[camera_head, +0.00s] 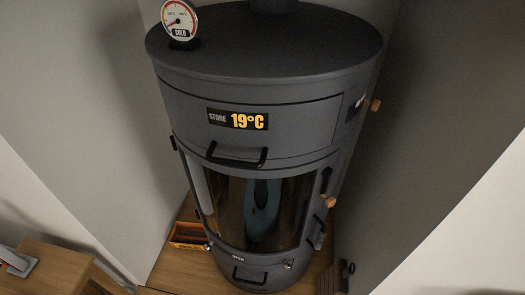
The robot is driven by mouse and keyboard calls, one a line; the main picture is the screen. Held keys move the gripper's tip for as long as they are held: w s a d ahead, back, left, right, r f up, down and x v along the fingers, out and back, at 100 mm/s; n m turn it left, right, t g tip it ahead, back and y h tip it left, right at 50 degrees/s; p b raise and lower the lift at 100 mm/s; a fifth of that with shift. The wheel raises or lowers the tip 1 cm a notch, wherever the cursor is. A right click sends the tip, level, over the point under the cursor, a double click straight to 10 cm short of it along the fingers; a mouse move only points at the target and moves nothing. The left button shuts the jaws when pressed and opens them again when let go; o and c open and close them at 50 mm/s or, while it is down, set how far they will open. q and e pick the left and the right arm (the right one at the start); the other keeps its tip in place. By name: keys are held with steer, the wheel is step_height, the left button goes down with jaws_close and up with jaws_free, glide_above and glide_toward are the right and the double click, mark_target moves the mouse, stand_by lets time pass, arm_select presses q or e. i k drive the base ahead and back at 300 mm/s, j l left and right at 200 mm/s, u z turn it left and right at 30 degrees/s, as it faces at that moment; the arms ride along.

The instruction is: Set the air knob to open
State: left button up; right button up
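A dark grey round stove (245,95) stands in the corner between the walls. A wooden knob (374,104) sticks out of its upper right side, beside a small dark label (356,105) that I see at too steep an angle to read. A small light label that seems to read "OPEN" (238,254) is below the glass door, with a small metallic piece (289,265) to its right. I cannot tell for certain which part is the air knob or how it is set. Neither of my grippers is in view.
A display (238,119) reads 19°C. A round gauge (180,20) stands on top. The glass door (262,210) has a wooden-tipped handle (328,200) at its right. An orange box (188,236) is left of the stove, a wooden table (58,265) at lower left. Walls are close.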

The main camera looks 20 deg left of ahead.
mark_target(207, 247)
steer(key=u, duration=1.45)
